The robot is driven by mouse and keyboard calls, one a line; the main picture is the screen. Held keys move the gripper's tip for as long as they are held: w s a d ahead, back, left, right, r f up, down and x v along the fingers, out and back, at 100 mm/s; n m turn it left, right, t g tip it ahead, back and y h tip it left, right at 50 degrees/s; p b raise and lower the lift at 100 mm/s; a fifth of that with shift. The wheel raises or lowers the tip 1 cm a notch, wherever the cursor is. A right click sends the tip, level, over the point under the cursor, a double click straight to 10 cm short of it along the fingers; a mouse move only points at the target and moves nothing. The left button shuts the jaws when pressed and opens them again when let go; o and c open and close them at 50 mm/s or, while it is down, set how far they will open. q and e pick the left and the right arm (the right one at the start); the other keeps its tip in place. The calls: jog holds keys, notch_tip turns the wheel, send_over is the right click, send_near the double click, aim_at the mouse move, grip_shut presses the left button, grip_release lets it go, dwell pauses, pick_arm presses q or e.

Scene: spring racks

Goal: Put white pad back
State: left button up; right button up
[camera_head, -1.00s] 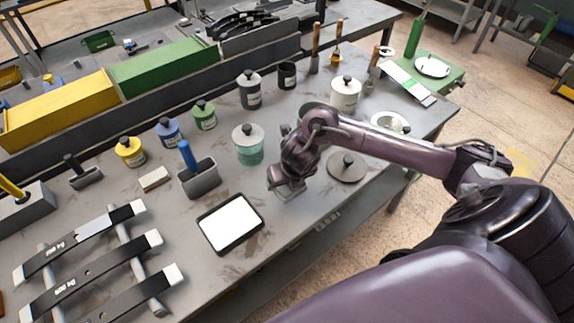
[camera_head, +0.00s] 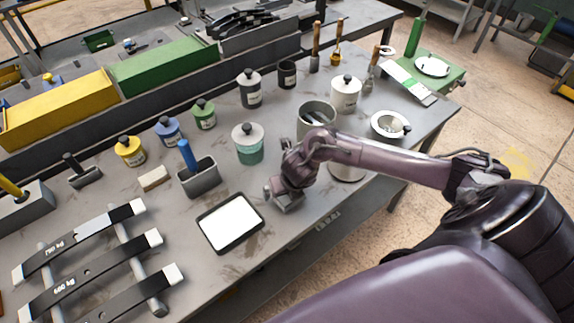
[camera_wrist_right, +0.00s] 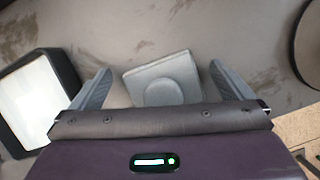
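A white pad (camera_head: 229,223) lies flat in a shallow black tray (camera_head: 203,225) at the middle front of the bench. In the right wrist view the white pad (camera_wrist_right: 30,100) and the tray rim (camera_wrist_right: 62,68) are at the left, apart from my fingers. My right gripper (camera_head: 286,203) is low over the bench, just right of the tray. In the wrist view, my right gripper (camera_wrist_right: 165,85) is open, with a finger on each side of a small grey square block with a round knob (camera_wrist_right: 160,72). Its fingers show gaps to the block. My left gripper is not in view.
A round dark disc (camera_wrist_right: 309,45) is at the wrist view's right edge. A white-and-green jar (camera_head: 248,145), a grey holder with a blue handle (camera_head: 199,178) and a beige block (camera_head: 154,178) stand behind. Labelled leaf springs (camera_head: 85,275) lie on the left.

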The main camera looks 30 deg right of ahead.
jog(key=shift+r, duration=0.1)
jog(key=v, duration=1.2)
